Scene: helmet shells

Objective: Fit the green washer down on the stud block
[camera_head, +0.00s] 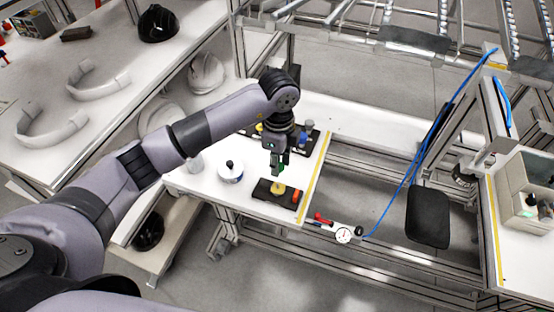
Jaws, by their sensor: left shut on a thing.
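My left gripper (277,166) reaches in from the left and points down over the white table. It is shut on the small green washer (281,169), of which only a bit of green shows between the dark fingers. The stud block (265,197) is a dark bar just below the gripper, near the table's front right corner. A yellow piece (278,188) sits at its middle and an orange-red piece (296,196) at its right end. The washer appears above the block's back side; the exact gap cannot be told. My right gripper is not in view.
A white round pot with a black knob (230,173) stands left of the block. Behind the gripper is a dark tray with small parts, including a grey one (309,125). A yellow strip (315,178) marks the table's right edge. A gauge (343,236) is on the frame below.

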